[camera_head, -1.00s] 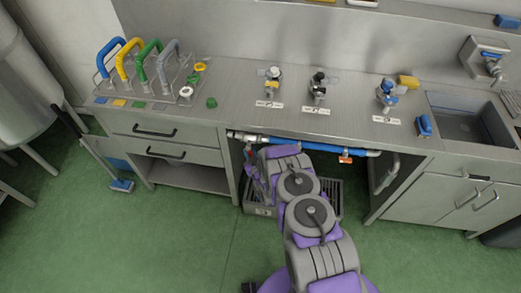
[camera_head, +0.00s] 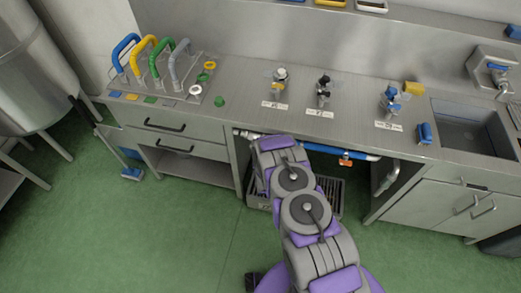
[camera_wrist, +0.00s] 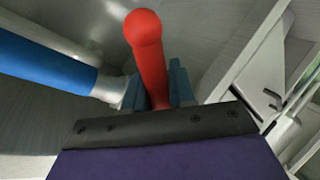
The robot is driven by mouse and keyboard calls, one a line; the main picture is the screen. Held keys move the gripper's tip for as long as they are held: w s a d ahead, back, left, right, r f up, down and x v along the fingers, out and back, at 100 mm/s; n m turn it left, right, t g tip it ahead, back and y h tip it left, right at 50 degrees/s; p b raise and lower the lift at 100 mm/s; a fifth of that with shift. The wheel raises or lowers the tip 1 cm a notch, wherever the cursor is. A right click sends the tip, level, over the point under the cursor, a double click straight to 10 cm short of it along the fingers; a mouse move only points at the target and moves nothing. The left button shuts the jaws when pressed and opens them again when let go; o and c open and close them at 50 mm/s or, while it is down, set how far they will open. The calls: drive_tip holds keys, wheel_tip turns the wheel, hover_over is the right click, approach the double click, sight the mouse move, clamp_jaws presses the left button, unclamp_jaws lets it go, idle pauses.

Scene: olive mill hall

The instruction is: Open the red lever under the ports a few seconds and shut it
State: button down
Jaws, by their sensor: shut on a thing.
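The red lever (camera_wrist: 148,58) stands out large in the wrist view, with its round end towards the camera. My gripper (camera_wrist: 160,88) is shut on it, with a blue-grey finger on each side of the lever. A blue pipe (camera_wrist: 45,65) with a pale metal end runs in from the left beside it. In the head view my arm hides the lever and the gripper under the counter. The ports (camera_head: 323,92) are several small taps with labels on the steel counter (camera_head: 245,88) above.
An orange-red fitting (camera_head: 345,162) sits on the blue pipe right of my arm. A slatted grey crate (camera_head: 328,197) stands on the floor under the counter. Drawers (camera_head: 172,128) flank the bay on the left, a sink (camera_head: 468,125) and cupboard on the right. The green floor in front is clear.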

drive_tip(key=shift+a, duration=0.15)
drive_tip(key=c, duration=1.4)
unclamp_jaws()
drive_tip(key=o, duration=0.4)
drive_tip(key=shift+w, duration=0.1)
drive_tip(key=shift+c, duration=0.2)
drive_tip(key=shift+r, duration=0.1)
